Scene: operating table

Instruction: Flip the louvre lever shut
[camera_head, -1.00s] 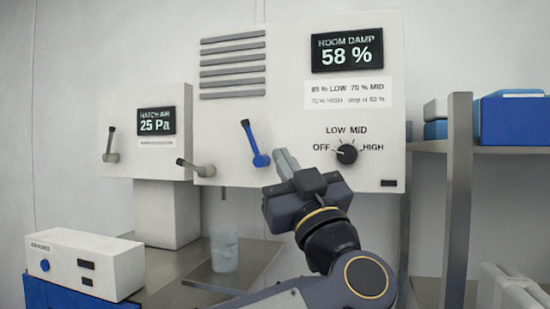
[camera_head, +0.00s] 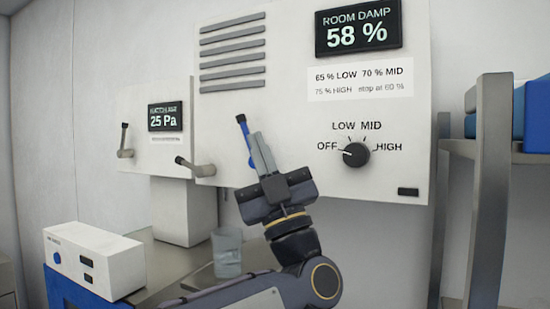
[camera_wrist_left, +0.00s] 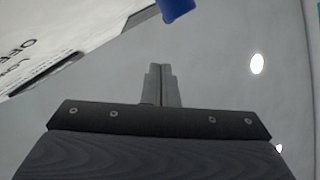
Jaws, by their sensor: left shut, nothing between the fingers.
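The blue louvre lever (camera_head: 242,125) is on the white wall panel, below the grey louvre slats (camera_head: 232,58). It points up and slightly left, with a dark tip. My left gripper (camera_head: 259,140) is shut and empty, its fingers pointing up just right of the lever and covering its lower part. Whether they touch it I cannot tell from the head view. In the left wrist view a blue piece of the lever (camera_wrist_left: 176,8) shows at the top edge, just beyond my shut fingertips (camera_wrist_left: 160,68), with a small gap in the picture.
A dial (camera_head: 355,154) sits to the right on the panel, pointing towards OFF. Two grey levers (camera_head: 195,167) (camera_head: 125,142) are to the left. A clear beaker (camera_head: 227,252) and a white box (camera_head: 94,261) stand below. A metal shelf (camera_head: 490,150) is at right.

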